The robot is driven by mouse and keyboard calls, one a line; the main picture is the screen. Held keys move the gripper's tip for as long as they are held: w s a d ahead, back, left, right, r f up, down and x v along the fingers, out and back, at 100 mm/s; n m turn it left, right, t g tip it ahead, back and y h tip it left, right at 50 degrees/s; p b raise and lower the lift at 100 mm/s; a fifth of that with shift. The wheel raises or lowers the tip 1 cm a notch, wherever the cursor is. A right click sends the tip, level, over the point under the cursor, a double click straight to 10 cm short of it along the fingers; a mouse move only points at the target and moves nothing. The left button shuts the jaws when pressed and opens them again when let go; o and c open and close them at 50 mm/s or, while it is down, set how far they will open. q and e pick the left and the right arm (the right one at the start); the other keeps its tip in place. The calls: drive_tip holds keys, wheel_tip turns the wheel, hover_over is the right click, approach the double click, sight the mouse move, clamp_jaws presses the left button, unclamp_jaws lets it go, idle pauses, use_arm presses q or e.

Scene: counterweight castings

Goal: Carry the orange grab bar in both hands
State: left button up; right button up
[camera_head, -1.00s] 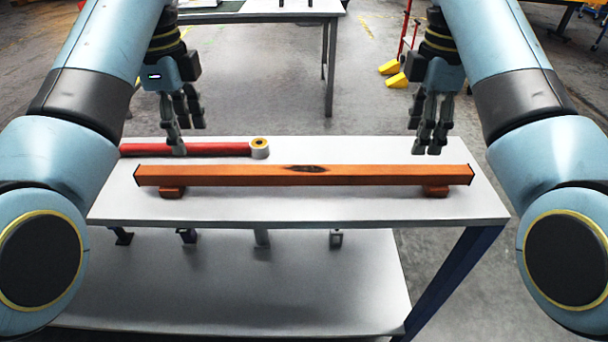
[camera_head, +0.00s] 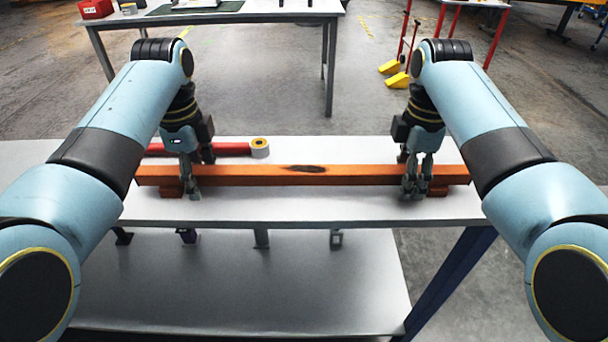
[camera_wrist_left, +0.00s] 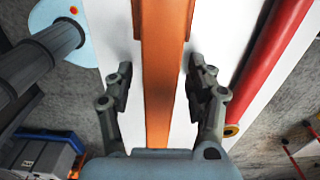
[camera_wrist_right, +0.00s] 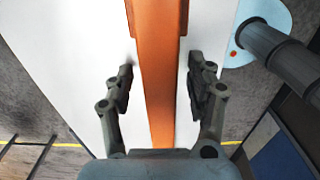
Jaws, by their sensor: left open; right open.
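The orange grab bar (camera_head: 300,175) lies lengthwise on the white table, raised on two small orange blocks, with a dark mark near its middle. My left gripper (camera_head: 196,180) is at the bar's left part, open, with a finger on each side of it. In the left wrist view the bar (camera_wrist_left: 165,70) runs between the open fingers (camera_wrist_left: 160,90), with a gap on both sides. My right gripper (camera_head: 416,180) is at the bar's right part, also open and straddling it. In the right wrist view the bar (camera_wrist_right: 158,70) passes between the open fingers (camera_wrist_right: 160,90).
The table (camera_head: 310,205) is clear in front of the bar. A lower shelf (camera_head: 240,285) is below. Another table (camera_head: 260,14) stands behind, across open floor.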

use_arm(q)
drive_tip(key=shift+c, duration=0.3)
use_arm(e)
drive_tip(key=shift+c, duration=0.3)
use_arm(q)
clamp_jaws()
use_arm(e)
clamp_jaws()
use_arm(q)
drive_tip(key=shift+w+r, duration=0.1)
drive_tip(key=shift+r, duration=0.1)
use_arm(e)
drive_tip(key=shift+w+r, duration=0.1)
drive_tip(key=shift+r, duration=0.1)
